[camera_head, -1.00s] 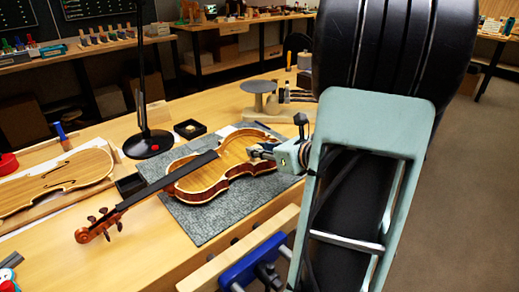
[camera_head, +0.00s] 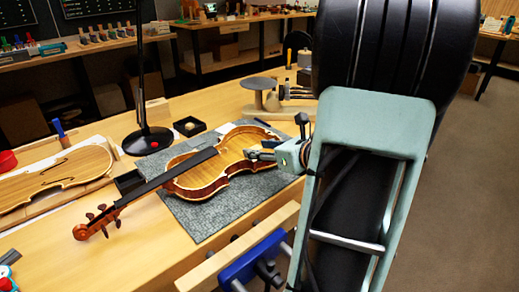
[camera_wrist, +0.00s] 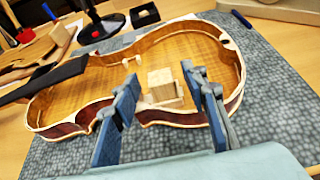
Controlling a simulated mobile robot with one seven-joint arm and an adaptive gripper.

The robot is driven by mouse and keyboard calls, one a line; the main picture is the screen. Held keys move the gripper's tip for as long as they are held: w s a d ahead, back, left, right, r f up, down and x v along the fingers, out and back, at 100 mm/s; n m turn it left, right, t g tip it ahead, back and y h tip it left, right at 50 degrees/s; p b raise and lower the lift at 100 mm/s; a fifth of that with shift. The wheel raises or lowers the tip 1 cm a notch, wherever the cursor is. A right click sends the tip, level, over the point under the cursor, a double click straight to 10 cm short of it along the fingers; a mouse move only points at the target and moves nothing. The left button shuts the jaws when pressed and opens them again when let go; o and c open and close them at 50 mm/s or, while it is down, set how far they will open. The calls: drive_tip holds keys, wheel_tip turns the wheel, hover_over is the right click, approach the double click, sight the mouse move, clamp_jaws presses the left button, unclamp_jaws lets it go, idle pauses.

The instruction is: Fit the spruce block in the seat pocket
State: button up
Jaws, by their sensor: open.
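The open violin body (camera_head: 215,170) lies on a grey mat, its neck toward the lower left. In the wrist view its hollow inside and pale rim (camera_wrist: 75,85) show. A pale, squared spruce block (camera_wrist: 160,78) stands inside the body near the near side. A wider, low wooden piece (camera_wrist: 160,103) shows at its foot, perhaps the seat pocket; I cannot tell whether the block sits in it. My gripper (camera_wrist: 158,83) is open, its blue fingers on either side of the block with gaps visible. In the head view my gripper (camera_head: 262,153) is over the body's right part.
A black lamp base (camera_head: 148,141) and a small dark tray (camera_head: 189,127) stand behind the violin. A round grey stand (camera_head: 260,85) is at the back. A violin plate (camera_head: 55,180) lies left. A blue clamp (camera_head: 253,258) is at the bench's front edge. Bare mat (camera_wrist: 270,80) lies right.

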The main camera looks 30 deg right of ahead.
drive_tip(key=v, duration=1.1)
drive_tip(key=shift+s, duration=0.3)
drive_tip(key=shift+r, duration=0.1)
